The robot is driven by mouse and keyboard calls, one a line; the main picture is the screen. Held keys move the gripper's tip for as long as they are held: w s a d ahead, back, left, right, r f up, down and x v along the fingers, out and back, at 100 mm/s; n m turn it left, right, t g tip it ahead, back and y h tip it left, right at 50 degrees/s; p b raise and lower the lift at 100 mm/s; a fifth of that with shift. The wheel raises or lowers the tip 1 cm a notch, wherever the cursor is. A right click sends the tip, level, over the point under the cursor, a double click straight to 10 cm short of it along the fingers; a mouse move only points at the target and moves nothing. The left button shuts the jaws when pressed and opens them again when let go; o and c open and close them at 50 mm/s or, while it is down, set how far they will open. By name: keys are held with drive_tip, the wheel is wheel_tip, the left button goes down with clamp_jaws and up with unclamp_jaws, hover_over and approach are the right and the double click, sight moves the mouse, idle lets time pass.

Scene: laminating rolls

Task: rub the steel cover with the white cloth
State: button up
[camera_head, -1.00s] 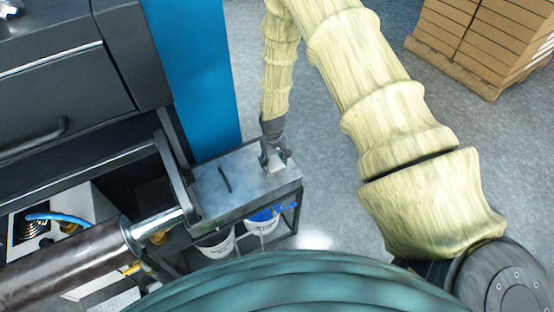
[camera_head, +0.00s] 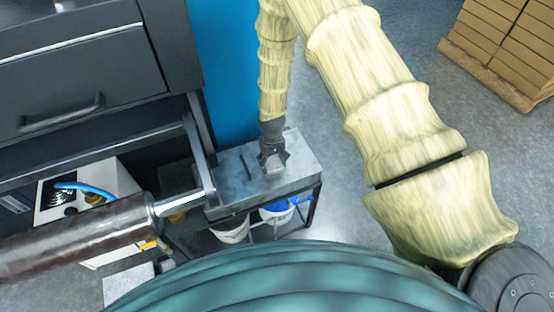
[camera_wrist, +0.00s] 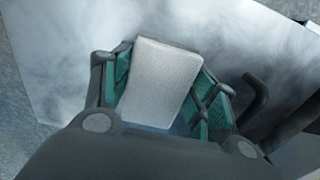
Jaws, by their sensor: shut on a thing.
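The steel cover (camera_head: 296,172) is a flat grey metal top with smoky, cloudy marks, on a dark frame beside the machine. It also fills much of the wrist view (camera_wrist: 50,50). My gripper (camera_head: 271,158) points down over the middle of the cover. Its teal-padded fingers are shut on the white cloth (camera_wrist: 162,82), a folded, textured pad, which also shows small in the head view (camera_head: 277,164). The cloth appears at or just above the cover; contact cannot be told. A dark bar handle (camera_head: 245,167) stands on the cover, left of my gripper.
A dark machine with a drawer handle (camera_head: 60,113) and a blue panel (camera_head: 222,70) stand behind and left. A large brown roll (camera_head: 80,238) lies at left. White buckets (camera_head: 232,230) sit under the cover. Stacked boxes (camera_head: 510,50) stand on a pallet at upper right.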

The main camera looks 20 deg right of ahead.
drive_tip(key=shift+a, duration=0.45)
drive_tip(key=shift+a+r, duration=0.25)
drive_tip(key=shift+a, duration=0.45)
drive_tip(key=shift+s+r+p, duration=0.1)
drive_tip(key=shift+r+p, duration=2.3)
drive_tip(key=shift+r, duration=1.6)
